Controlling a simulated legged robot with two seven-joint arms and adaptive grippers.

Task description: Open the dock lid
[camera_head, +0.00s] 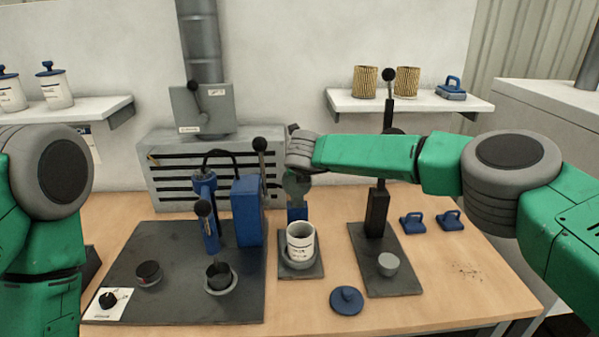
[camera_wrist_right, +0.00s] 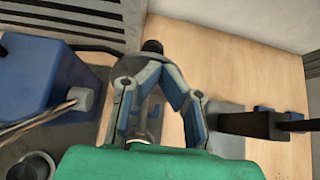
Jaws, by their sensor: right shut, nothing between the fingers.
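A small dock has a dark base plate (camera_head: 314,272) and holds an open-topped white cup (camera_head: 300,242) upright. A blue post (camera_head: 297,214) stands behind the cup. I cannot clearly make out a separate dock lid. My right gripper (camera_head: 297,188) hangs above and behind the cup, partly hidden by its own wrist. In the right wrist view my right gripper (camera_wrist_right: 152,62) is shut and empty, its fingers converging beside a black rounded knob (camera_wrist_right: 152,46). I cannot tell whether they touch. My left arm shows at the left edge, but its gripper is out of view.
A blue press (camera_head: 248,210) with black-knobbed levers stands left of the dock. A black lever post (camera_head: 377,208) stands on its right. A round blue cap (camera_head: 347,300) lies in front; two blue handled pieces (camera_head: 412,222) lie farther right.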

